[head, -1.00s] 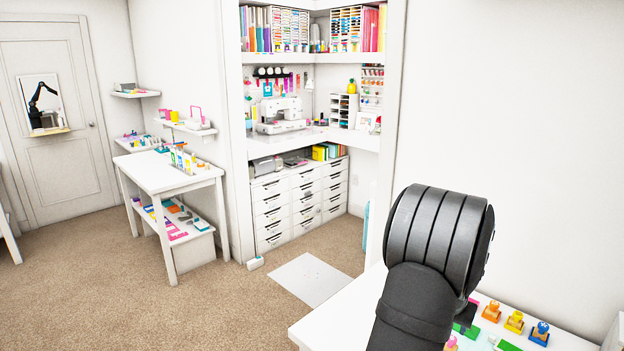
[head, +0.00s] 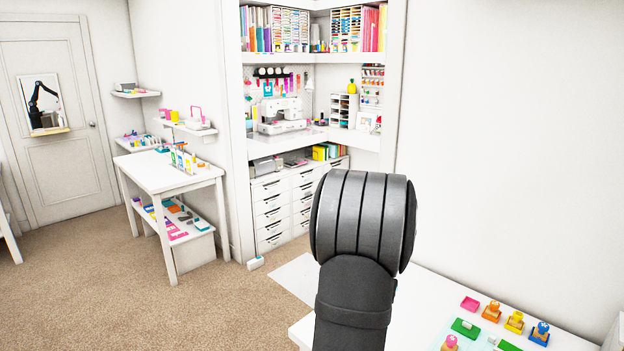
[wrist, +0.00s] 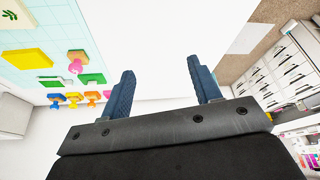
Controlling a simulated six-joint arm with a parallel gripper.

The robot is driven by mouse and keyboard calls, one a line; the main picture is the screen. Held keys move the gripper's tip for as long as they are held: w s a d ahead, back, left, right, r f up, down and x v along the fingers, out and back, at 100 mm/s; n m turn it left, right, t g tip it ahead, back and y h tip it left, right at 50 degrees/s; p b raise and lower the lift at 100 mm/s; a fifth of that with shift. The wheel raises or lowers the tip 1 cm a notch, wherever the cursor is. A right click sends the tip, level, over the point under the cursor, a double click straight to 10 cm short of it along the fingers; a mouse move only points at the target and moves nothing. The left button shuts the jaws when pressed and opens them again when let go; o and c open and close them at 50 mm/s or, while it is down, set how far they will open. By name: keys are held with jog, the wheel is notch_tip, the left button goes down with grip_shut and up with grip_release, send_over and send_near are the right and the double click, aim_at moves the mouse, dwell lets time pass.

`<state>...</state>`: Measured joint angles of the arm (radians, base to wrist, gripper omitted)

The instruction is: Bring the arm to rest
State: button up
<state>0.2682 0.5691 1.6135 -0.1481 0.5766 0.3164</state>
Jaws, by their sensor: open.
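My gripper (wrist: 165,90) shows in the wrist view with its two blue fingers spread apart and nothing between them. In the head view only my dark arm shows, rising from the bottom middle; the fingers are hidden there. The arm stands at the left part of the white table (head: 414,295), in front of the closet drawers (head: 285,205). In the wrist view the table's bare white top lies beyond the fingers.
Several stamps, such as the blue one (head: 540,330), and ink pads, such as the green one (head: 465,328), sit on the table's right side. They show at the left in the wrist view (wrist: 56,98). A white side table (head: 165,172) stands at the left.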

jog(key=a+n, duration=0.1)
jog(key=a, duration=1.1)
jog(key=shift+a+n+y, duration=0.25)
jog(key=shift+n+y, duration=0.15)
